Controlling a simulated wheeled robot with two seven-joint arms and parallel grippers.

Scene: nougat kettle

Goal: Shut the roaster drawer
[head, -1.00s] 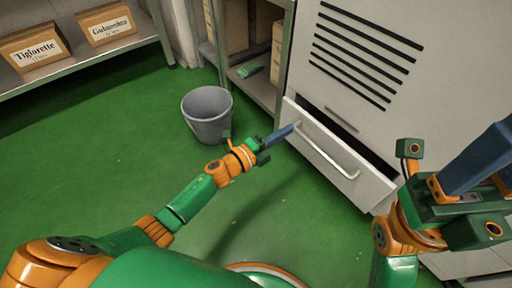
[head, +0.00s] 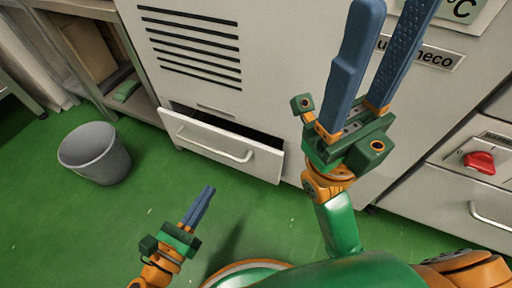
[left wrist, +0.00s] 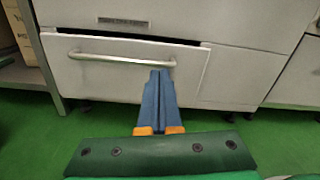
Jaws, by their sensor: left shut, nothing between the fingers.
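The roaster drawer (head: 220,146) is a pale front with a bar handle (head: 215,148), low on the white roaster. It stands partly open, with a dark gap along its top edge. My left gripper (head: 208,190) is shut and empty, low in front of the drawer, with green floor showing between them. In the left wrist view the drawer (left wrist: 120,78) fills the upper middle, and the shut fingers (left wrist: 159,74) point at it, overlapping the handle's right end in the picture. My right gripper (head: 385,8) is raised at the right, its two blue fingers apart and empty.
A grey bucket (head: 94,153) stands on the floor at the left, beside a metal shelf (head: 140,103). Cabinets with a red knob (head: 480,161) stand at the right. The green floor before the drawer is clear.

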